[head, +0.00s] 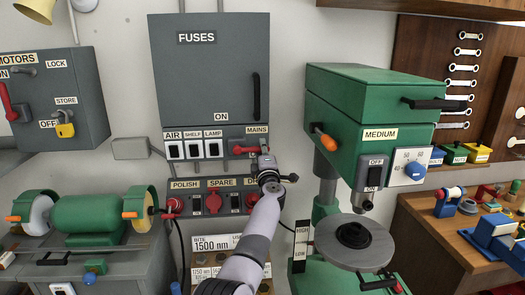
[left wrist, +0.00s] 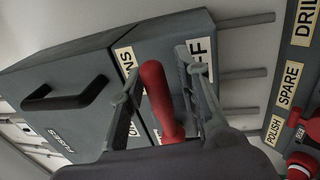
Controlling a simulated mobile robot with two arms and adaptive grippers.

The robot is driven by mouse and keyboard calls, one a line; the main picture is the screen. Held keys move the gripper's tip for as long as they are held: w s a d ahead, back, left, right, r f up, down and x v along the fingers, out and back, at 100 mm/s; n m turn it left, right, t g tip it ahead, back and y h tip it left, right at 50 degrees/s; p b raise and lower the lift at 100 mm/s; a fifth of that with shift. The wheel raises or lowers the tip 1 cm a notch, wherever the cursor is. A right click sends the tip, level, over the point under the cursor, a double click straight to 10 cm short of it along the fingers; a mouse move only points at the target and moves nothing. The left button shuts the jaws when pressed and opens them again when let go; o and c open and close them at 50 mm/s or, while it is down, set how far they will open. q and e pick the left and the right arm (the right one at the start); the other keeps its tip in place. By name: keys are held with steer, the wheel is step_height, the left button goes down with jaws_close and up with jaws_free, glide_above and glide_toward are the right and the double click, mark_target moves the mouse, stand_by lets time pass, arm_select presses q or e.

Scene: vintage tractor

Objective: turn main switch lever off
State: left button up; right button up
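The red main switch lever (head: 246,151) sits under the MAINS label (head: 257,130) at the lower right of the grey fuse box (head: 212,80). In the head view it points left, its right part hidden by my gripper. In the left wrist view the lever (left wrist: 160,100) stands between my fingers, with the OFF label (left wrist: 202,52) behind one finger. My left gripper (head: 266,163) is open, one finger on each side of the lever; I cannot tell if either touches it. My right gripper is not in view.
Below is a socket panel (head: 216,186) with red plugs. A green drill press (head: 365,115) stands close on the right. A bench grinder (head: 92,220) is at left, and a motors switch box (head: 50,100) hangs beyond it.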

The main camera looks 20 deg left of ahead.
arm_select(q)
steer(key=shift+o, duration=0.3)
steer(key=shift+r, duration=0.1)
steer(key=v, duration=0.7)
steer(key=shift+s+d, duration=0.2)
stand_by(0.4)
